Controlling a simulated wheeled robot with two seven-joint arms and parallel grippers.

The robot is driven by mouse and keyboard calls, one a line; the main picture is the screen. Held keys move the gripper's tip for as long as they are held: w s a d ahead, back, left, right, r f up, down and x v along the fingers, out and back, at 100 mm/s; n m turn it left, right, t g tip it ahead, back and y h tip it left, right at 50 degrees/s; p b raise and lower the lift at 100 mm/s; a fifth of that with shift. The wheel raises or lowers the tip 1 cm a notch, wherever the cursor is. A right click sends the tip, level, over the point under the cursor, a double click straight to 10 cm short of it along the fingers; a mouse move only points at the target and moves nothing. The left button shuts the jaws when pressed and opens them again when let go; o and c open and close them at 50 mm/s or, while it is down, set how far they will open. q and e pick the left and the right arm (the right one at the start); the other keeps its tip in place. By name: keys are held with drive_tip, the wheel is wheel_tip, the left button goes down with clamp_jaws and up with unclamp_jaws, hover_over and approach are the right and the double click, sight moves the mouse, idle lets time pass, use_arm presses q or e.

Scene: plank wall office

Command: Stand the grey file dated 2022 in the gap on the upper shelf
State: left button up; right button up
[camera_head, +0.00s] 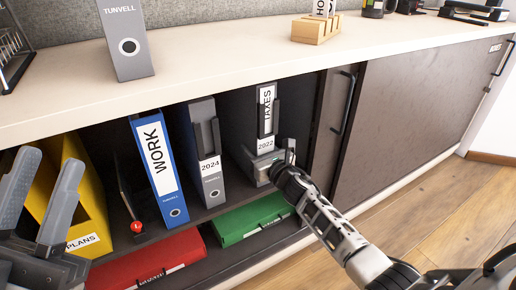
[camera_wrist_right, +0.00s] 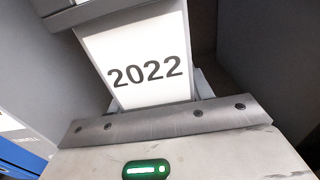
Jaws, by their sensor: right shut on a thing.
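The grey file (camera_head: 267,100) labelled TAXES and 2022 stands upright in the upper shelf, in the bay right of the grey 2024 file (camera_head: 208,150). Its 2022 label fills the right wrist view (camera_wrist_right: 150,72). My right gripper (camera_head: 268,156) is shut on the lower front of this file; its fingers are partly hidden, and its arm comes in from the lower right. How deep the file sits, and whether its base touches the shelf, I cannot tell. My left gripper (camera_head: 50,163) is open and empty at the left, in front of the yellow PLANS file (camera_head: 92,195).
A blue WORK file (camera_head: 157,165) stands left of the 2024 file. A red file (camera_head: 150,268) and a green file (camera_head: 250,218) lie below. A grey TUNVELL file (camera_head: 125,40) and a wooden holder (camera_head: 316,30) stand on the cabinet top (camera_head: 230,50). A sliding door (camera_head: 420,100) covers the right side.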

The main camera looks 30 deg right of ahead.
drive_tip(key=shift+r, duration=0.2)
drive_tip(key=o, duration=1.4)
drive_tip(key=shift+s+f, duration=0.25)
drive_tip(key=shift+s, duration=0.2)
use_arm(q)
wheel_tip(320, 180, down, 7)
drive_tip(key=w+n+g+y+p, duration=0.1)
drive_tip(key=n+y+p, duration=0.3)
drive_tip(key=n+y, duration=0.2)
drive_tip(key=shift+w+r+n, duration=0.2)
drive_tip(key=shift+w+n, duration=0.1)
drive_tip(key=shift+n, duration=0.8)
use_arm(e)
drive_tip(key=shift+s+d+r, duration=0.1)
drive_tip(key=shift+s+d, duration=0.1)
drive_tip(key=shift+s, duration=2.3)
drive_tip(key=shift+s+d, duration=0.2)
drive_tip(key=shift+s, duration=2.3)
drive_tip(key=shift+s+d+r, duration=0.1)
drive_tip(key=shift+s+d, duration=0.1)
drive_tip(key=shift+s, duration=2.3)
use_arm(q)
drive_tip(key=shift+a, duration=0.1)
